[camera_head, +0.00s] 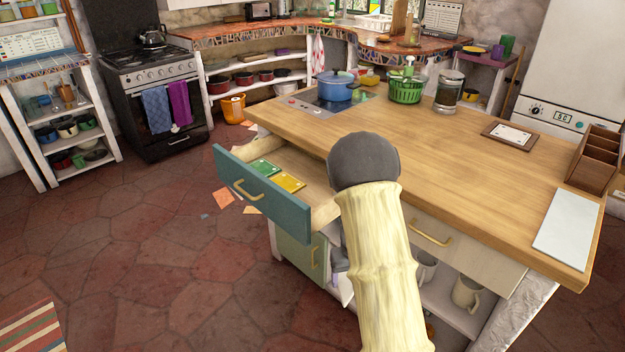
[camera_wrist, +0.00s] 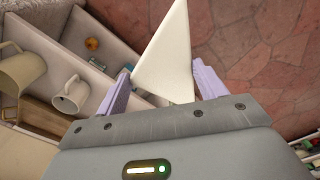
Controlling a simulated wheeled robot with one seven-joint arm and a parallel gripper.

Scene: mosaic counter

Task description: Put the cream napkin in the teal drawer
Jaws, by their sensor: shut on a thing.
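The teal drawer (camera_head: 282,208) stands pulled open at the left side of the wooden island in the head view. A green and a yellow flat item lie inside it. My gripper (camera_wrist: 165,88) shows in the wrist view with its lilac fingers shut on the cream napkin (camera_wrist: 168,58). The napkin is a pale folded triangle that points up and away from the fingers.
A cream drawer (camera_head: 450,250) in the island is shut. Mugs (camera_head: 467,293) stand on the open shelf below it, and they show close by at the left of the wrist view. The island top (camera_head: 470,160) has clear room in its middle. Red floor tiles (camera_head: 130,245) lie open at left.

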